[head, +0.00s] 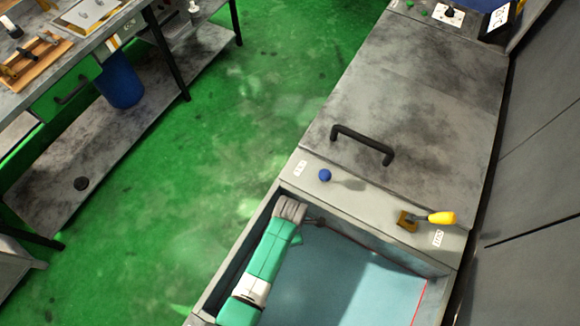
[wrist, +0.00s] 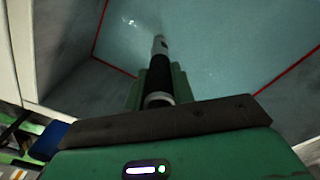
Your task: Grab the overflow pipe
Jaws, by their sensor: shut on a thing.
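In the wrist view, the overflow pipe (wrist: 157,84) stands out between the green fingers of my gripper (wrist: 160,78). It has a dark grip section and a pale grey upper end. The fingers are shut on it, one on each side. Its far end points toward the pale blue tank surface; I cannot tell whether it touches anything there. In the head view, my green and white arm reaches into the tank (head: 345,290) along its left side. The pipe and fingers cannot be made out there.
Grey tank walls with a red line surround the blue surface. On the ledge behind are a blue knob (head: 325,175) and a yellow-handled lever (head: 440,218). A grey lid with a black handle (head: 362,145) lies beyond. A workbench (head: 110,45) stands at upper left across open green floor (head: 215,140).

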